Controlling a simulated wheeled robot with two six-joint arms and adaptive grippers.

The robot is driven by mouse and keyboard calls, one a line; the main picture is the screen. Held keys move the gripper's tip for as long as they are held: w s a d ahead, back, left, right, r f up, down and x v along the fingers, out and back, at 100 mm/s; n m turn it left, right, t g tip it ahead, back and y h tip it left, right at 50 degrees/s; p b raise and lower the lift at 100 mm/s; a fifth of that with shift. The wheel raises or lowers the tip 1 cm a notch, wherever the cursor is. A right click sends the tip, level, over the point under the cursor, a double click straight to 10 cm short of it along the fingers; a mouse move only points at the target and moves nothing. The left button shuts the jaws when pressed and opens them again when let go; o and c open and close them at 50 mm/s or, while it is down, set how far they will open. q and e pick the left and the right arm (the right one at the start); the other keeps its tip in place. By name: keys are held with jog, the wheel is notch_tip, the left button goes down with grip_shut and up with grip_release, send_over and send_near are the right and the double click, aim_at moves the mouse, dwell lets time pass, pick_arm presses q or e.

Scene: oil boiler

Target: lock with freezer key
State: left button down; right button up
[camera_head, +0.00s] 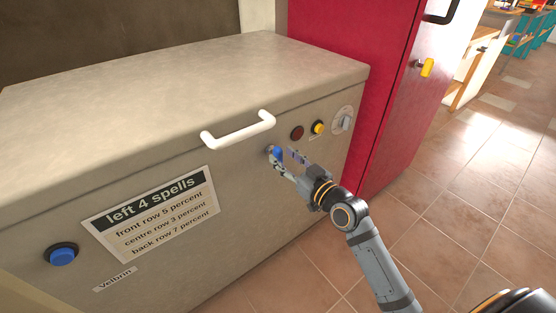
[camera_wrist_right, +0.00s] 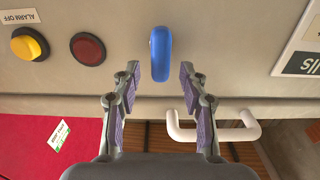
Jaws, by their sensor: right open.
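The chest freezer (camera_head: 160,85) is a closed, grey-beige box with a white handle (camera_head: 238,131) on its front edge. The freezer key has a blue grip (camera_head: 277,152) and sits at the front panel, right of and below the handle. In the right wrist view the blue grip (camera_wrist_right: 160,52) shows as an upright oval against the panel. My right gripper (camera_head: 284,158) is open at the key. In the right wrist view its two fingertips (camera_wrist_right: 159,72) stand on either side of the grip's lower end, with gaps showing. My left gripper is not in view.
Right of the key are a dark red button (camera_head: 297,133), a yellow button (camera_head: 318,127) and a grey dial (camera_head: 345,123). A blue knob (camera_head: 62,254) and a sign (camera_head: 155,215) are further left. A red cabinet (camera_head: 400,110) stands close on the right. The tiled floor (camera_head: 470,190) is clear.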

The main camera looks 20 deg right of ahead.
aim_at(281, 155)
jog(key=shift+x, duration=1.6)
jog(key=shift+r, duration=0.1)
grip_shut()
